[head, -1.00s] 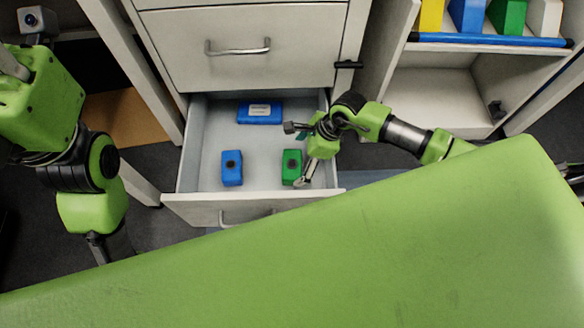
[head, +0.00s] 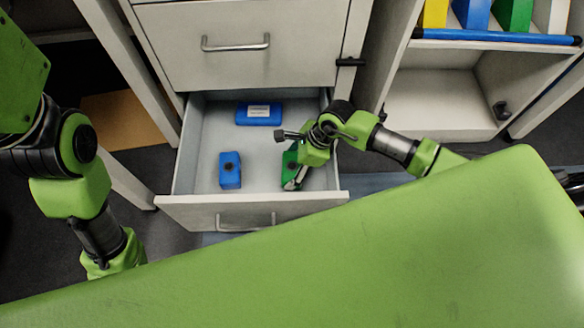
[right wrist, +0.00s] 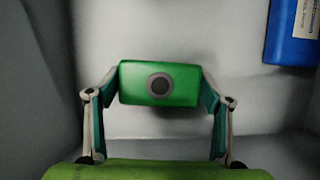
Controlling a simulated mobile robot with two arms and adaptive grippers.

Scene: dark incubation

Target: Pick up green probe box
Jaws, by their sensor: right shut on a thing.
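The green probe box (head: 289,160) is in the open drawer, near its front right; my right gripper (head: 294,178) partly covers it in the head view. In the right wrist view the green box (right wrist: 183,92), with a dark round knob on its face, sits between the two fingers of my right gripper (right wrist: 160,80). The fingers are shut on its two short sides. I cannot tell whether the box touches the drawer floor. My left arm shows at the left of the head view, but its gripper is not visible.
The open drawer (head: 262,165) also holds a blue box (head: 230,177) on the left and a flat blue labelled box (head: 259,120) at the back. The drawer front (head: 185,212) and side walls surround them. A shelf unit (head: 440,95) stands at the right.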

